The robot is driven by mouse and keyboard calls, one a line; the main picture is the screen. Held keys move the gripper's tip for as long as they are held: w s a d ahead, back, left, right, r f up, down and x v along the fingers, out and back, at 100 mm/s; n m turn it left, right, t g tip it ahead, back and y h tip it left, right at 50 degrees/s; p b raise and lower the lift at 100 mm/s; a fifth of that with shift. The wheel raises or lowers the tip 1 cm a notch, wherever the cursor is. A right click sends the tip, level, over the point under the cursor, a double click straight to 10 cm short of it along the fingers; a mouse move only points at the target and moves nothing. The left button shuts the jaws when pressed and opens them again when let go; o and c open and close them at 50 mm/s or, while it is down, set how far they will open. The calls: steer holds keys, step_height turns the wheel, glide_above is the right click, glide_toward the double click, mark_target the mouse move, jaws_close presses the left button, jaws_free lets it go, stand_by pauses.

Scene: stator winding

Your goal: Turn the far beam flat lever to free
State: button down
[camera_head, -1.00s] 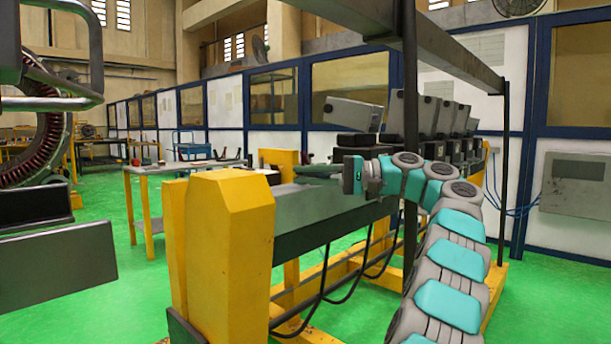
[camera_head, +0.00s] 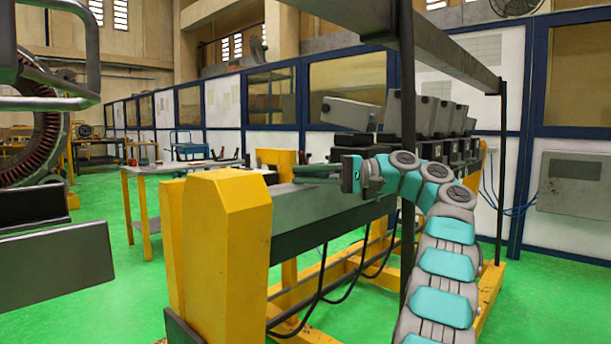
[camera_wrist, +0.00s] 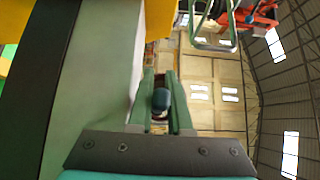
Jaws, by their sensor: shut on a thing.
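The far beam (camera_head: 310,205) is a long grey bar on yellow posts, running back to the right. My gripper (camera_head: 300,171) is beside its upper edge, with its green fingers pointing left. In the wrist view my gripper (camera_wrist: 160,92) has its two green fingers on either side of a dark rounded lever end (camera_wrist: 161,100), shut on it. The rest of the lever is hidden behind the fingers, so I cannot tell its angle. The lever is too small to make out in the head view.
A thick yellow post (camera_head: 228,250) stands close in front. A dark upright pole (camera_head: 407,120) stands near my arm. Black cables (camera_head: 330,285) hang under the beam. Grey boxes (camera_head: 350,112) stand behind it. A work table (camera_head: 165,168) is at the left, with open green floor.

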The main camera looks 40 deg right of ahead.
steer(key=shift+f, duration=0.15)
steer(key=c, duration=1.1)
jaws_free()
steer(key=shift+a+r, duration=0.1)
steer(key=shift+r, duration=0.15)
steer(key=shift+w+a+m+t+h, duration=0.1)
steer(key=shift+a+m+t+h, duration=0.1)
steer(key=shift+m+t+h, duration=0.4)
